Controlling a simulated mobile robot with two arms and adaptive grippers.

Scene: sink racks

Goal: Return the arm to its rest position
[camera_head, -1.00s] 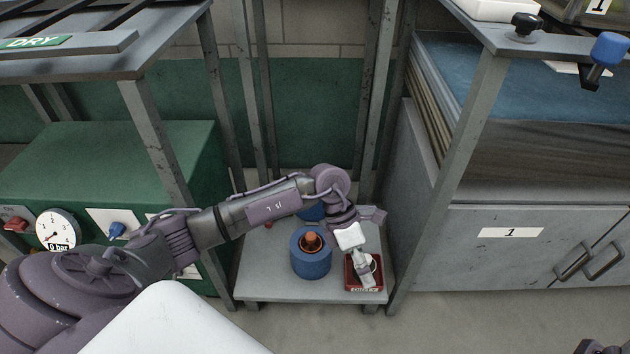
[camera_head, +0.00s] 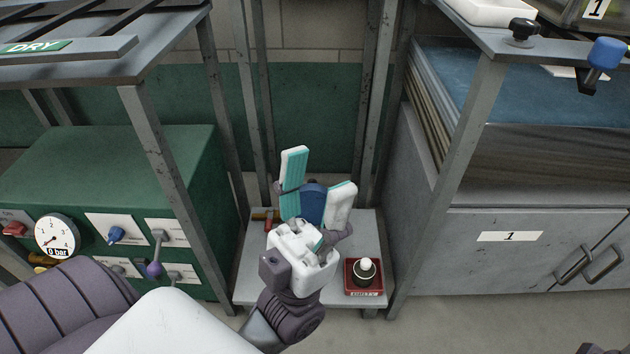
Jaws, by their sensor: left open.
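My left arm comes in from the lower left and ends in my left gripper (camera_head: 320,168), over the low grey shelf (camera_head: 250,285). Its two teal-padded white fingers point up and are spread apart, with nothing held between them. A blue object (camera_head: 313,203) shows behind and between the fingers, mostly hidden. A small dark container with a white top (camera_head: 365,272) sits in a red tray (camera_head: 364,291) to the right of the gripper, apart from it. My right gripper cannot be made out; only a dark sliver shows at the lower right edge.
A green cabinet (camera_head: 110,170) with a gauge (camera_head: 57,235) and levers stands at left. Grey frame posts (camera_head: 160,150) flank the low shelf. A grey cabinet (camera_head: 500,262) marked 1 is at right. A rack labelled DRY (camera_head: 36,44) is at upper left.

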